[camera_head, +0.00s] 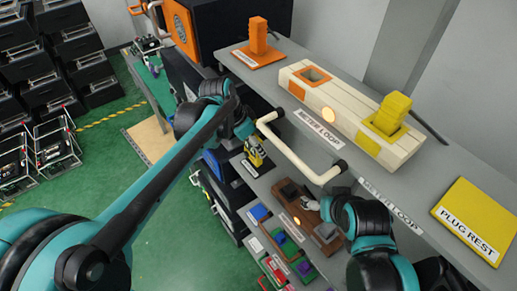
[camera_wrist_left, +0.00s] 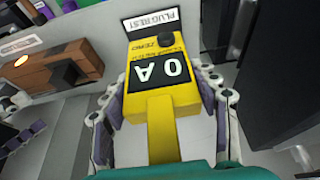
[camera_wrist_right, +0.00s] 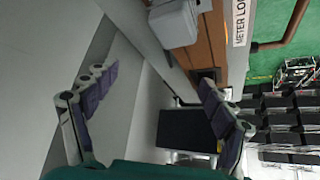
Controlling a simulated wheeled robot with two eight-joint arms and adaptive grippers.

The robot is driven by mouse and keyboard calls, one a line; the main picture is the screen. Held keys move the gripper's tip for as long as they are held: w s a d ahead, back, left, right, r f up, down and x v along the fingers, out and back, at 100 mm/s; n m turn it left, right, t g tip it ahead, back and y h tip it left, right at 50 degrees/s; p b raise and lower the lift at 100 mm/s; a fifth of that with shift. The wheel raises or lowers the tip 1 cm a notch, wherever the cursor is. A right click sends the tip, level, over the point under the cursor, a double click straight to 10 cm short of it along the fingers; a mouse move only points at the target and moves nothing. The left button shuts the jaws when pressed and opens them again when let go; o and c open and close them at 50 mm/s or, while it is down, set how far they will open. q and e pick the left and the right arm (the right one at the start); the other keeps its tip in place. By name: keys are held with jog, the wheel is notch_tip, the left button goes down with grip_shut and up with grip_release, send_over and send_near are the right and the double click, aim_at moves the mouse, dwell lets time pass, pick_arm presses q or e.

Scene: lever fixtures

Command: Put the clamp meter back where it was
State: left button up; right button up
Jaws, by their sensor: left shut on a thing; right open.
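The yellow clamp meter (camera_wrist_left: 158,80) has a black dial and a display reading "0 A". My left gripper (camera_wrist_left: 163,90) is shut on it, with fingers on both sides. In the head view the meter (camera_head: 255,152) is small, at the lower shelf's left end, beneath my left gripper (camera_head: 246,134). A "PLUG REST" label (camera_wrist_left: 151,22) lies just beyond it in the left wrist view; I cannot tell whether the meter touches the shelf. My right gripper (camera_wrist_right: 160,88) is open and empty, by the brown socket block (camera_head: 298,212) on the lower shelf.
The upper shelf holds a cream block (camera_head: 345,112) with a yellow plug (camera_head: 389,113) in it, an orange plug (camera_head: 258,38) on a plate, and a yellow "PLUG REST" plate (camera_head: 480,212). A cream loop bar (camera_head: 292,152) sticks out from its front edge, above the lower shelf.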

pick_arm(q)
jog(key=shift+w+d, duration=0.25)
jog(key=shift+d, duration=0.25)
pick_arm(e)
jog(key=shift+s, duration=0.1)
pick_arm(q)
jog(key=b+x, duration=0.1)
jog(key=x, duration=0.1)
jog(key=b+x, duration=0.1)
jog(key=shift+a+f+b, duration=0.1)
jog(key=shift+f+b, duration=0.25)
jog(key=shift+f, duration=0.1)
pick_arm(e)
notch_tip(320, 180, down, 3)
jog(key=shift+r, duration=0.15)
pick_arm(q)
jog(key=shift+s+r, duration=0.1)
pick_arm(e)
jog(key=shift+r, duration=0.15)
pick_arm(q)
jog(key=shift+s, duration=0.1)
jog(key=shift+f, duration=0.2)
pick_arm(e)
jog(key=shift+f, duration=0.2)
pick_arm(q)
jog(key=o, duration=1.3)
pick_arm(e)
jog(key=shift+r, duration=0.1)
pick_arm(q)
jog(key=shift+r, duration=0.1)
